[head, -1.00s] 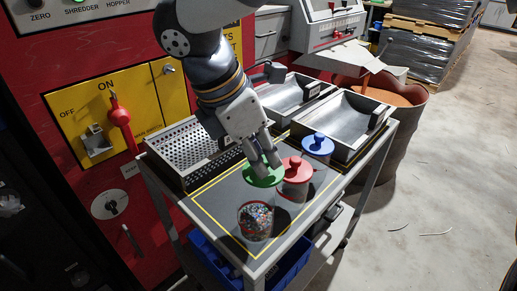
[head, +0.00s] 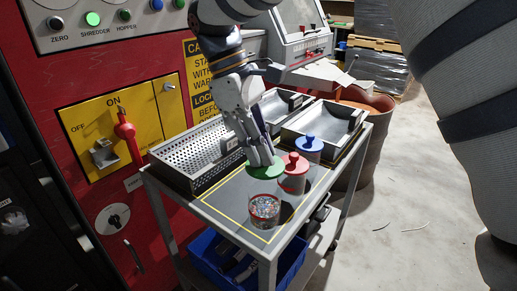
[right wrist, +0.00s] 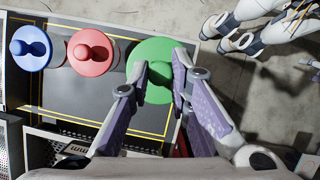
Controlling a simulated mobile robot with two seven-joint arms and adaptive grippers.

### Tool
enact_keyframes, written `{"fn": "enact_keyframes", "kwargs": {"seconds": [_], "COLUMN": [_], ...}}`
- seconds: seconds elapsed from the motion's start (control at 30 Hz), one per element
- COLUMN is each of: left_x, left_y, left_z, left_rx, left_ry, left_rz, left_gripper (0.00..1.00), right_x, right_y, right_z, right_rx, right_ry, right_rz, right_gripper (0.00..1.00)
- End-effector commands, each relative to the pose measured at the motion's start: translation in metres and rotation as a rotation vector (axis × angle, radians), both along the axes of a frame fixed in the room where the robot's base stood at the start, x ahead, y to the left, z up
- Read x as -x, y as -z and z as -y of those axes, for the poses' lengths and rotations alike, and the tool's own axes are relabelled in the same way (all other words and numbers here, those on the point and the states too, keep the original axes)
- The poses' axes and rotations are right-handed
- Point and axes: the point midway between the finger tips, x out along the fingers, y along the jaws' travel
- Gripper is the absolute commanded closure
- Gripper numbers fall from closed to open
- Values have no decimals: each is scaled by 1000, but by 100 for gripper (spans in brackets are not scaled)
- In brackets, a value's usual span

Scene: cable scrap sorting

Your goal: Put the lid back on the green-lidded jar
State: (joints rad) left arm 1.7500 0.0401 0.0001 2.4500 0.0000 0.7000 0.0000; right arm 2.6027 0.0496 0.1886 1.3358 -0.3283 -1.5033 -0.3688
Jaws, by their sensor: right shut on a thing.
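The open jar (head: 265,212) is clear and holds mixed coloured scraps; it stands upright on the cart's dark top in the head view. My right gripper (head: 262,160) is shut on the knob of the green lid (head: 266,170), which also shows in the right wrist view (right wrist: 154,54). The lid is held roughly level, apart from the jar and appearing just behind its mouth in the head view. The jar is not visible in the right wrist view. My left gripper is not seen.
A red-lidded jar (head: 293,180) stands close beside the green lid, and a blue-lidded jar (head: 309,148) stands behind it. A perforated tray (head: 200,155) and metal trays (head: 330,122) fill the back of the cart. A blue bin (head: 205,262) sits below.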

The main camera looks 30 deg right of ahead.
Motion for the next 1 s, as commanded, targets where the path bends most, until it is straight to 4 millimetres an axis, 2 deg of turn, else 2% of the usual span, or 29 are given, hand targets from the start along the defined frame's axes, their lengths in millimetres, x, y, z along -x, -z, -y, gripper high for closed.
{"fn": "enact_keyframes", "kwargs": {"seconds": [0.2, 0.4, 0.6, 1.0], "left_x": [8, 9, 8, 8], "left_y": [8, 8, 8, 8], "left_z": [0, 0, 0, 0], "left_rx": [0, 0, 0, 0], "left_ry": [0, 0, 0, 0], "left_rz": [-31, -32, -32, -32], "left_gripper": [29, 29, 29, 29], "right_x": [0, 0, 0, 0], "right_y": [32, 49, 57, 57], "right_z": [0, 0, 0, 0], "right_rx": [0, 0, 0, 0], "right_ry": [-3, -5, -5, -5], "right_rz": [-8, -4, -2, -2], "right_gripper": [99, 99, 99, 99]}}
